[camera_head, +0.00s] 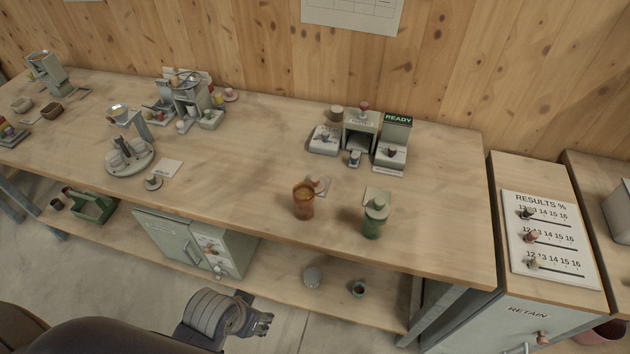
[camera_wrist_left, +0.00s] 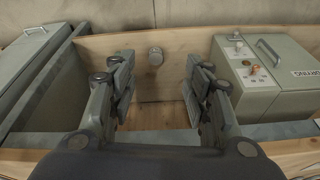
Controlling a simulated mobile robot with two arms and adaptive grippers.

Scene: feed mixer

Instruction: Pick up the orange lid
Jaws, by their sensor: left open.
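An orange see-through jar (camera_head: 303,203) stands near the front edge of the bench, right of the middle in the head view. A small pale piece (camera_head: 318,185) lies on a card just behind it; whether this is the orange lid I cannot tell. My left gripper (camera_head: 262,323) is low in front of the bench, below and left of the jar and well apart from it. In the left wrist view its two fingers (camera_wrist_left: 160,92) are spread with nothing between them. No clear orange lid shows in the wrist view. My right gripper is not in view.
A green jar with a pale top (camera_head: 375,217) stands right of the orange jar. Several devices stand farther back, including one with a READY sign (camera_head: 397,120). The lower shelf holds a grey cabinet (camera_head: 190,240) and small cups.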

